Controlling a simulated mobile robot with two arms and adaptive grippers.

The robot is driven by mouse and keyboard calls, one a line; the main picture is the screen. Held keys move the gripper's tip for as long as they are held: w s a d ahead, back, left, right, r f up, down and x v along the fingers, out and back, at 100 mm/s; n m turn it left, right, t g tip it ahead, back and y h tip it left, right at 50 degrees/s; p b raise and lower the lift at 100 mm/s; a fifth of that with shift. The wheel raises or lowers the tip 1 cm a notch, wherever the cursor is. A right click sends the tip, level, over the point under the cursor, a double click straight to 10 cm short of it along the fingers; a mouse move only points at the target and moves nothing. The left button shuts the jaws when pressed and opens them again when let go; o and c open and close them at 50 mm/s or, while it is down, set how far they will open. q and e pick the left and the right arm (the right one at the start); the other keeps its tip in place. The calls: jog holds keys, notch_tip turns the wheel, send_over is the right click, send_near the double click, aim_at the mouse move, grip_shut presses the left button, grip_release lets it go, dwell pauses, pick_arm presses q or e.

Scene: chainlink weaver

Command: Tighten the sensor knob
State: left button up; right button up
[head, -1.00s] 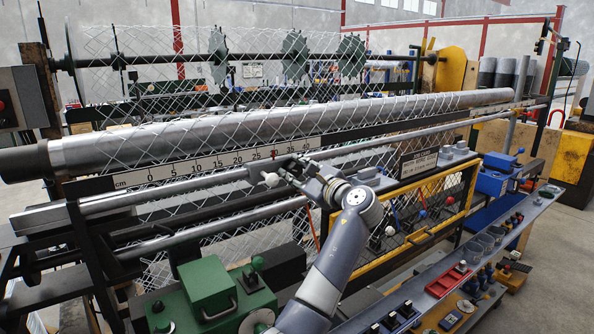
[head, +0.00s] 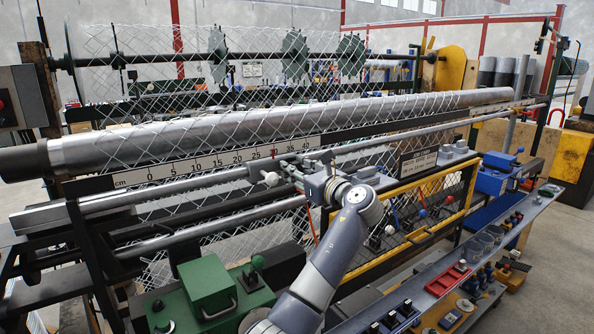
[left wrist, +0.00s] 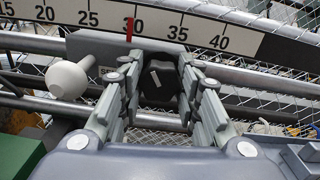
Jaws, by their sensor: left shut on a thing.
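The dark sensor knob (left wrist: 158,84), with a short pale line on its face, sits on the grey sensor block (left wrist: 110,46) below the ruler. My left gripper (left wrist: 157,76) has its two fingers on either side of the knob and is shut on it. In the head view my left gripper (head: 292,168) reaches to the rail just under the ruler and hides the knob. A white ball-ended handle (left wrist: 67,80) sticks out left of the fingers; it also shows in the head view (head: 270,179). My right gripper is not in view.
The ruler (head: 200,165) has a red mark near 30. A large grey tube (head: 250,120) runs through wire mesh behind it. A yellow-framed mesh guard (head: 430,205) stands right of my arm, and a green box (head: 207,287) is at lower left.

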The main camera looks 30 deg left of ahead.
pick_arm(q)
jog(key=shift+a+r, duration=0.1)
jog(key=shift+r, duration=0.3)
jog(key=o, duration=1)
jog(key=shift+o, duration=0.2)
jog(key=shift+a+f, duration=0.15)
jog(key=shift+f, duration=0.1)
jog(key=v, duration=1.2)
jog(key=shift+f, duration=0.2)
